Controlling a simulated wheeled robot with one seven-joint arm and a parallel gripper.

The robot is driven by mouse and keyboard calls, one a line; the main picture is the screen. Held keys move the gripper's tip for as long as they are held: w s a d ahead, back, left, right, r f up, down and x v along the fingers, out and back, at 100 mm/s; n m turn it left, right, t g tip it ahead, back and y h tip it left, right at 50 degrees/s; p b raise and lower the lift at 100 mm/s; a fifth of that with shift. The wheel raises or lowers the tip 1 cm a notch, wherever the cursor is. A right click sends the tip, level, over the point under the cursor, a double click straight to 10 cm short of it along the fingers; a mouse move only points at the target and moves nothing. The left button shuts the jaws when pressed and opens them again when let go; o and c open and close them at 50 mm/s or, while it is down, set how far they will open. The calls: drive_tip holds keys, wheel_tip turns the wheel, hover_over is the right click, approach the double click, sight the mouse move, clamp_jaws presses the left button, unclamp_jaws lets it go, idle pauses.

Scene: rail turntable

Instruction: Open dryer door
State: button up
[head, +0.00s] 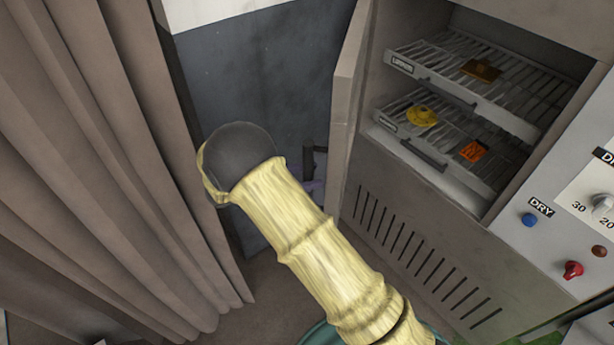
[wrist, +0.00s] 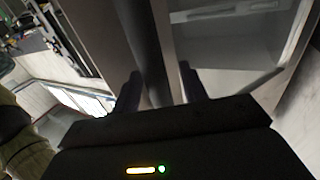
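The dryer (head: 400,215) is a grey cabinet at the right of the head view. Its door (head: 347,110) stands swung open at the left of the cabinet opening, seen nearly edge-on. A dark handle (head: 310,160) shows at the door's outer side, partly hidden by my yellow-sleeved arm.
Two wire racks (head: 475,75) (head: 440,140) inside the dryer carry small yellow, orange and brown pieces. A control panel (head: 560,215) with knobs and buttons is at the right. A brown curtain (head: 110,150) hangs at the left, with narrow floor between it and the dryer.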

drive_tip(key=b+v, duration=0.2)
drive_tip(key=v, duration=0.5)
drive_tip(key=shift+a, duration=0.3)
drive_tip(key=shift+s, duration=0.1)
